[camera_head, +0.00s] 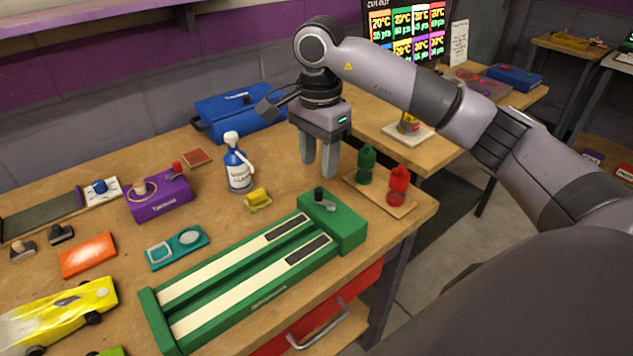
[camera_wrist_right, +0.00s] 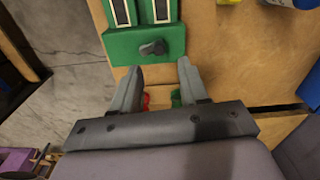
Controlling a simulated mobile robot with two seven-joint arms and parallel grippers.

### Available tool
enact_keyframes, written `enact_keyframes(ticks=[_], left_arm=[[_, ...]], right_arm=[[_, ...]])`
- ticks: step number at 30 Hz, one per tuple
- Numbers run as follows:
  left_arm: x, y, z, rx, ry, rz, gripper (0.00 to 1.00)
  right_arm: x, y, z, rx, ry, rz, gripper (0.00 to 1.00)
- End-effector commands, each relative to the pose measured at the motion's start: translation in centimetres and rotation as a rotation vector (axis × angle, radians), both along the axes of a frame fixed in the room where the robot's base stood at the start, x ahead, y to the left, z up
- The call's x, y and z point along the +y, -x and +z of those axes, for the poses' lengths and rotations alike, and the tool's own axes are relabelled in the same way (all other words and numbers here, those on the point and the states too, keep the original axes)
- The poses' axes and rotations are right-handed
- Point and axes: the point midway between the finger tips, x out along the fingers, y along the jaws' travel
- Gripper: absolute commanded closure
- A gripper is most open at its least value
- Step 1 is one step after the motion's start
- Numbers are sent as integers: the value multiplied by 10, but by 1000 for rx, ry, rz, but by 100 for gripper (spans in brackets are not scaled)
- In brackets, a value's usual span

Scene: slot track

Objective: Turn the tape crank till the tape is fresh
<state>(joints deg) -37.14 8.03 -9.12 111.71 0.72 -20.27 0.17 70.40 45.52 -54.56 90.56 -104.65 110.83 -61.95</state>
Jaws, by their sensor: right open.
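A green tape track (camera_head: 262,282) lies on the workbench with two long pale tape strips, each with a dark patch near the end block. On the green end block (camera_head: 345,231) stands a small dark crank (camera_head: 320,198); the crank (camera_wrist_right: 152,48) also shows in the right wrist view, just ahead of the fingertips. My right gripper (camera_head: 318,168) points down, open and empty, above the bench behind the end block. In the right wrist view my right gripper (camera_wrist_right: 159,68) has its fingers spread, apart from the crank. My left gripper is not in view.
Green (camera_head: 366,165) and red (camera_head: 398,186) figures stand on a wooden board right of my gripper. A spray bottle (camera_head: 238,166), a yellow piece (camera_head: 258,199) and a blue toolbox (camera_head: 240,112) are to its left. The bench edge is close on the right.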

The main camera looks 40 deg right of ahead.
Motion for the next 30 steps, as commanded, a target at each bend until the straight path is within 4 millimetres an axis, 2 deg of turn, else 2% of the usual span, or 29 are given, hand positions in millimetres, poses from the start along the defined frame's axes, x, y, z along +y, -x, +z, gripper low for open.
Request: enact_keyframes(ticks=[6,12,22,23,24,27,30], left_arm=[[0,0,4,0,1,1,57],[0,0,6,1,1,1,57],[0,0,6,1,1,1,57],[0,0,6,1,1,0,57],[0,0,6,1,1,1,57],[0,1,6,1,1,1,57],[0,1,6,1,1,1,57]], right_arm=[[1,2,-35,8,-3,1,56],[1,1,-58,4,-4,1,56],[1,1,-64,1,-5,1,56],[1,1,-64,1,-5,1,59],[1,1,-64,1,-5,1,72],[2,1,-64,1,-5,1,100],[2,1,-64,1,-5,1,100]])
